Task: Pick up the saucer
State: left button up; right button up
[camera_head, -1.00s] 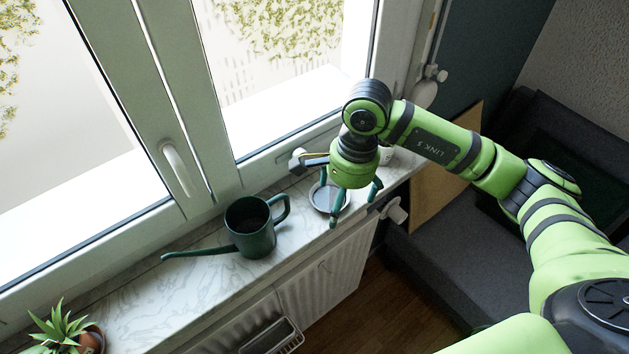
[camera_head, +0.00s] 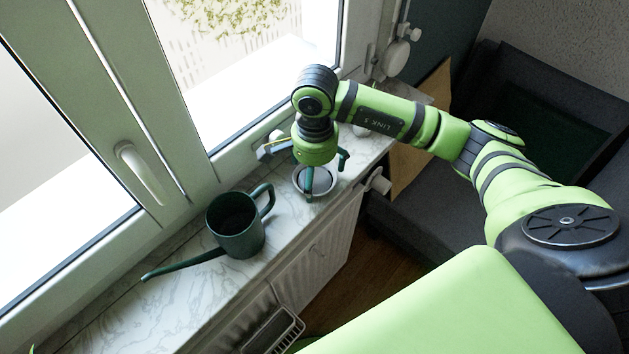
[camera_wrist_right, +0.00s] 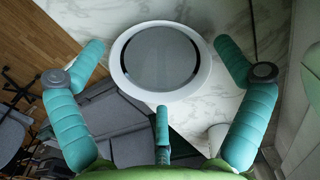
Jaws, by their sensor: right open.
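The saucer (camera_head: 323,182) is a round dish with a pale rim and a grey inside, lying on the marble windowsill. In the right wrist view the saucer (camera_wrist_right: 160,94) sits between the teal fingers, toward the top of the picture. My right gripper (camera_head: 325,171) is open and empty over the saucer, pointing down. One finger covers part of the dish in the head view. In the wrist view two fingers flank the saucer and a third is below its rim; whether any touches it cannot be told. My left gripper is not in view.
A dark green watering can (camera_head: 236,228) stands left of the saucer, its spout pointing left. The window frame (camera_head: 250,152) runs close behind the sill. A small white object (camera_head: 360,129) is partly hidden behind my right arm. A radiator (camera_head: 305,258) is below the sill.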

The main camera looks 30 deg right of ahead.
jog(key=shift+r, duration=0.1)
jog(key=c, duration=1.2)
jog(key=shift+r, duration=0.1)
